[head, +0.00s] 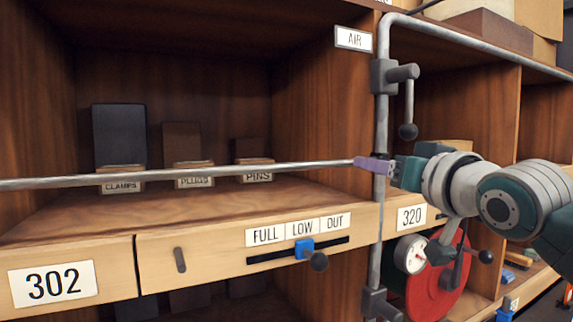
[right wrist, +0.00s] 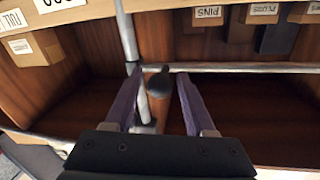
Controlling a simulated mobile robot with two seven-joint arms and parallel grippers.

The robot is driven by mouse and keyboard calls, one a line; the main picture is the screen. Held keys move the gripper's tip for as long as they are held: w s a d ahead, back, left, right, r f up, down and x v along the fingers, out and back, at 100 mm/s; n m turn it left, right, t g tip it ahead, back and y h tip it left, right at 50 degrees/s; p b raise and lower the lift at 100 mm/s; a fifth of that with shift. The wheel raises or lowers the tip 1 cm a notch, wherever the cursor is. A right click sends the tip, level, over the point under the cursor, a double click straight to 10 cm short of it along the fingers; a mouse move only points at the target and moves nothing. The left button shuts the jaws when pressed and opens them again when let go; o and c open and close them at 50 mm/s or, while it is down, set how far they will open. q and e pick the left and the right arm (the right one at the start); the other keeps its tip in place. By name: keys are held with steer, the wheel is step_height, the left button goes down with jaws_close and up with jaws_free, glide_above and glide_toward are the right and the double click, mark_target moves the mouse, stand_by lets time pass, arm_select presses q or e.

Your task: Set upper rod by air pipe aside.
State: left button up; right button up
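A thin grey rod (head: 180,175) runs level across the front of the open cubby, from the left edge to my right gripper. The vertical air pipe (head: 382,120) stands at the cubby's right side under an AIR label. My right gripper (head: 368,163), with purple fingers, is at the rod's right end, in front of the pipe. In the right wrist view its fingers (right wrist: 160,74) are spread apart, and the rod (right wrist: 250,68) crosses at their tips. I cannot tell whether they touch it. A black-knobbed lever (right wrist: 157,80) shows between them. My left gripper is out of view.
The pipe's upper lever (head: 408,105) hangs close above my right gripper. A red reel (head: 440,285) and gauge (head: 410,254) sit below. Boxes marked CLAMPS (head: 120,135), PLUGS and PINS stand behind the rod. A drawer ledge with a blue slider (head: 304,248) lies below.

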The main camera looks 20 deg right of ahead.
jaws_close()
stand_by(1.1)
